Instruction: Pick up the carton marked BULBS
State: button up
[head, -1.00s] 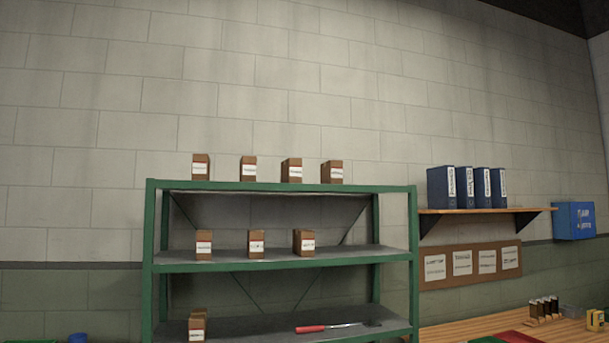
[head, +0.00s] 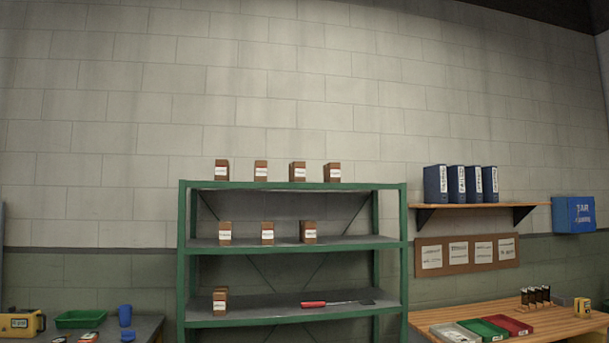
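Several small brown cartons with white labels stand on a green metal shelf unit (head: 403,215) against the wall. On the top shelf are a left carton (head: 222,171), two middle cartons (head: 261,171) (head: 297,172) and a right carton (head: 332,173). The middle shelf holds three cartons (head: 225,233) (head: 267,233) (head: 308,232). On the lower shelf, cartons (head: 220,302) stand one behind another at the left. The labels are too small to read, so I cannot tell which is marked BULBS. My gripper is not in view.
A red-handled tool (head: 335,303) lies on the lower shelf. A wooden bench (head: 560,325) with trays stands at right, below blue binders (head: 460,184) on a wall shelf. A dark table at left holds a green tray (head: 81,318) and a blue cup (head: 125,314).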

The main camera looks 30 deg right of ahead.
aim_at(332, 170)
jog(key=u, duration=0.05)
jog(key=k, duration=0.1)
jog(key=z, duration=0.6)
jog(key=i, duration=1.75)
jog(key=u, duration=0.55)
